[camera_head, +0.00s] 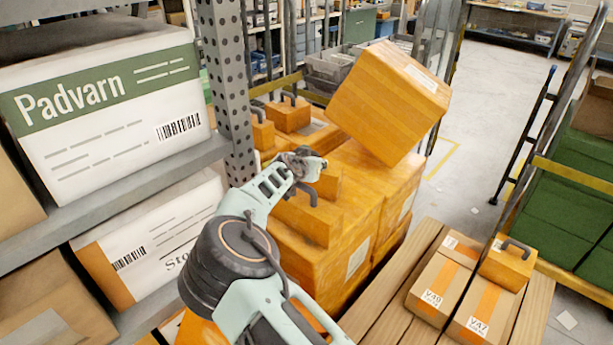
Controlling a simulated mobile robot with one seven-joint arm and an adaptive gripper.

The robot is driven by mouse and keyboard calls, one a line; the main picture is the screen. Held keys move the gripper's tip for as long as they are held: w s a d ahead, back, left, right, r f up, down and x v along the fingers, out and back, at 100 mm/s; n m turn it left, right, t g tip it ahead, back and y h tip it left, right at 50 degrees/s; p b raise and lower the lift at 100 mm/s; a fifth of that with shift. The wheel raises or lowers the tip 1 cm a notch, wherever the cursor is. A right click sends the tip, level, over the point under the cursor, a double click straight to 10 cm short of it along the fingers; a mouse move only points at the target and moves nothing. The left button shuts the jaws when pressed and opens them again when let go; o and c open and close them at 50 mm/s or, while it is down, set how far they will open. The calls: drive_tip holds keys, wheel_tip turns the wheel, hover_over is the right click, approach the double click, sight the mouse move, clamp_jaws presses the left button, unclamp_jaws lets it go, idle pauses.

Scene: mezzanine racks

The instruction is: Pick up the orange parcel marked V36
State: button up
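No V36 mark can be read in this view, so I cannot tell which orange parcel bears it. Several orange parcels with dark handles show. One small orange parcel (318,222) sits on the stacked orange boxes just below my gripper (312,163), partly hidden by my arm. Another small orange parcel (508,267) rests on brown cartons at the lower right. More small orange parcels (291,117) stand farther back. My gripper is seen from behind and above at the stack; its fingertips are too small and covered to show whether they are open or touching anything.
A large orange box (388,101) is tilted on the stack behind my gripper. A grey rack post (229,90) and shelf with white Padvarn box (105,125) stand left. Brown cartons V49 (436,285) and V47 (484,315) lie on wooden slats (388,301). Floor is clear at upper right.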

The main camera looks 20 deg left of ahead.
clamp_jaws()
drive_tip(key=shift+r, duration=0.2)
